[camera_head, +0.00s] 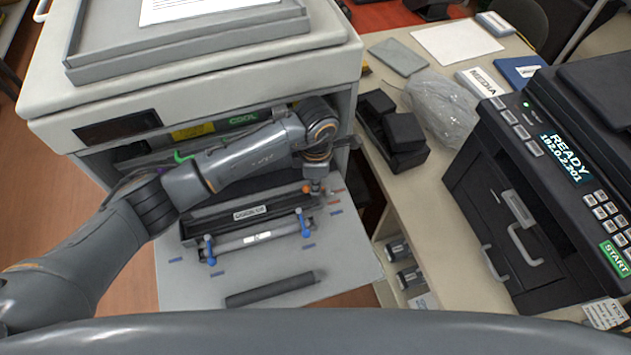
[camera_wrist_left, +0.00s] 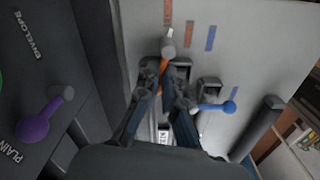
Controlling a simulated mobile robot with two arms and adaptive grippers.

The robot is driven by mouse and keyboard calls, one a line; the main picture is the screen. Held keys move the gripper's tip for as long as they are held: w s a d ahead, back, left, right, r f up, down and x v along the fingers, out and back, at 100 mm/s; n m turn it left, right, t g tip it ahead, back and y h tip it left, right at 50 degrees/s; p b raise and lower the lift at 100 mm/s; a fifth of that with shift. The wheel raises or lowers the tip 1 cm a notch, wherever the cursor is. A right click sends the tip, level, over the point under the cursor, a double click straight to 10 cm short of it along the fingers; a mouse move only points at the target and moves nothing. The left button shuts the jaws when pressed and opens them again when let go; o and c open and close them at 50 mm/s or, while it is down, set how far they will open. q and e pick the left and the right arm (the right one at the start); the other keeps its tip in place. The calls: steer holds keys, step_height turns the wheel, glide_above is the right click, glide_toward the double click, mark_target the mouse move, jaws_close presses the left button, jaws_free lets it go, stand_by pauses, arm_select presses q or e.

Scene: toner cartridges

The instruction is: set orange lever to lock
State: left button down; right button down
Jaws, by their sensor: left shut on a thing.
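The orange lever (camera_head: 306,188) stands at the right end of the dark cartridge tray on the printer's open front door. My left gripper (camera_head: 317,184) is at this lever, its arm reaching across from the left. In the left wrist view, the left gripper (camera_wrist_left: 165,82) is shut around the orange stem (camera_wrist_left: 166,74), with a grey, white-tipped piece just beyond the fingertips. Red-orange marks (camera_wrist_left: 167,12) and blue marks lie on the pale door near it. I cannot read any lock wording. My right gripper is not in view.
Two blue levers (camera_head: 209,246) stand at the front bar of the tray, one close to my gripper. A dark roller (camera_head: 270,289) lies on the door (camera_head: 350,262). A purple lever (camera_wrist_left: 38,122) shows in the wrist view. A black printer (camera_head: 530,190) stands to the right.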

arm_select(q)
steer(key=shift+s+f+n+b, duration=0.1)
steer(key=shift+s+n+b, duration=0.1)
steer(key=shift+n+b, duration=0.9)
steer(key=shift+s+d+r+n+b, duration=0.2)
steer(key=shift+n+b, duration=0.1)
steer(key=shift+n, duration=0.3)
steer(key=c, duration=1.5)
jaws_free()
step_height(320, 180, up, 12)
steer(key=shift+s, duration=0.1)
